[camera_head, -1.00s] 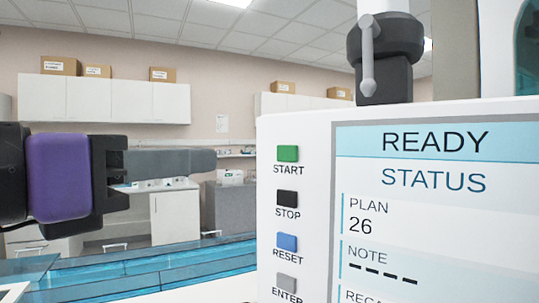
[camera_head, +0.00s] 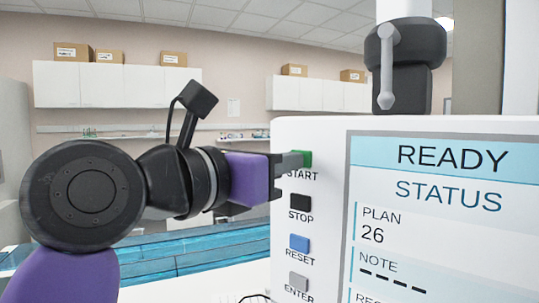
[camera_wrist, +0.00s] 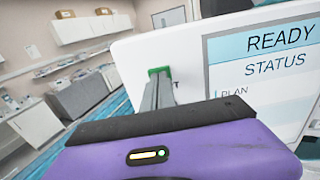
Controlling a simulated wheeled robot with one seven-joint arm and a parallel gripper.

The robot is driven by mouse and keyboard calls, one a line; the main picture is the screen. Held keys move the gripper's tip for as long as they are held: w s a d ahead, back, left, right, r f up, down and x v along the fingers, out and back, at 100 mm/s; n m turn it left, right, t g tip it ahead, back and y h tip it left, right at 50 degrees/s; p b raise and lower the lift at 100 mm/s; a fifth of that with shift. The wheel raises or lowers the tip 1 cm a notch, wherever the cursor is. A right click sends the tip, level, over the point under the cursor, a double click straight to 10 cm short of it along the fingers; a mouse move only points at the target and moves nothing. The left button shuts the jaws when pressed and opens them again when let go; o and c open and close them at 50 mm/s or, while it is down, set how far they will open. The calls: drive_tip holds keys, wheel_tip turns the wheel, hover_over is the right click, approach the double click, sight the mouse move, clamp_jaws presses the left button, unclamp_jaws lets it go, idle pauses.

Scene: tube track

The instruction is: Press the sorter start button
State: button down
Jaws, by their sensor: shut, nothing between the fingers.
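The green START button (camera_head: 307,158) is at the top of a button column on the white sorter panel (camera_head: 325,240). My gripper (camera_head: 300,161) is shut and empty, with its fingertips at the START button and covering part of it. In the wrist view, the shut fingers (camera_wrist: 158,92) reach toward the green button (camera_wrist: 158,71), whose top edge shows above the tips. I cannot tell whether the tips touch it or whether it is pushed in. The screen (camera_head: 440,220) reads READY, STATUS, PLAN 26.
Below START are the black STOP button (camera_head: 300,202), the blue RESET button (camera_head: 299,243) and the grey ENTER button (camera_head: 298,281). A black clamp on a post (camera_head: 403,65) stands behind the panel. A blue transparent track (camera_head: 190,252) runs at the left, behind my arm.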

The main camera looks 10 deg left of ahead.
drive_tip(key=shift+w+d, duration=0.15)
drive_tip(key=shift+w, duration=0.05)
